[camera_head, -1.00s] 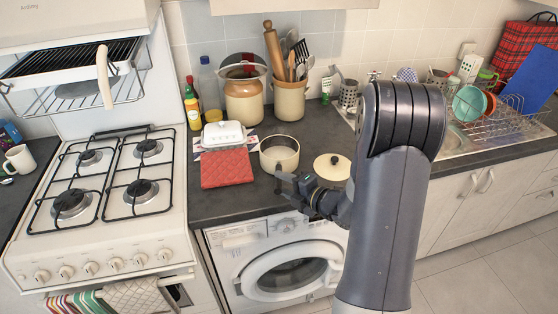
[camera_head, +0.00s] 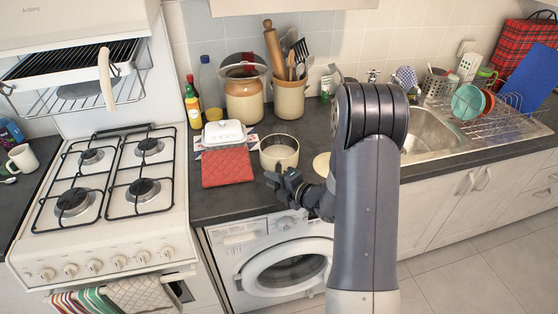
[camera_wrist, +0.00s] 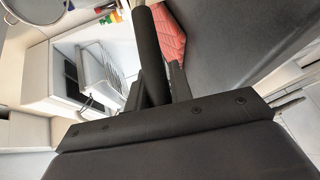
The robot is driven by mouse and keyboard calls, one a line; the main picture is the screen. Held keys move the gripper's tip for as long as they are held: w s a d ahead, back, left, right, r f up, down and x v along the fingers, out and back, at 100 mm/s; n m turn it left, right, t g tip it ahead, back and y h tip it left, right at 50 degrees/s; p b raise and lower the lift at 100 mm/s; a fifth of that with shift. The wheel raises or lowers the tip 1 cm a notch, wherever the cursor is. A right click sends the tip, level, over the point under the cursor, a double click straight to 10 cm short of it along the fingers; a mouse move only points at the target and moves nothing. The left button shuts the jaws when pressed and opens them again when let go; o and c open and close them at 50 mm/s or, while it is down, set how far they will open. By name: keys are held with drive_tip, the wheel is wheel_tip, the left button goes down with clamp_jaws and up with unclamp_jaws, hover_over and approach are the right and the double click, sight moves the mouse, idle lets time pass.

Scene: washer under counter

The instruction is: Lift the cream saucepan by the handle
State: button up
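The cream saucepan (camera_head: 279,165) stands on the dark counter, right of the red quilted mat. My gripper (camera_head: 275,187) is at the counter's front edge, just in front of and below the pan, pointing left. Its fingers look apart. In the wrist view a dark upright bar (camera_wrist: 151,50) stands between the darker finger parts; I cannot tell whether it is the handle or part of my gripper.
The red mat (camera_head: 227,167) and a white lidded dish (camera_head: 224,134) lie left of the pan. A cream lid (camera_head: 321,163) lies right of it, partly hidden by my arm. Crocks (camera_head: 289,100) stand behind. The washer (camera_head: 290,270) is below, the hob (camera_head: 110,180) left.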

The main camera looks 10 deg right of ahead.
clamp_jaws()
drive_tip(key=shift+r, duration=0.1)
idle(0.4)
drive_tip(key=shift+r, duration=0.2)
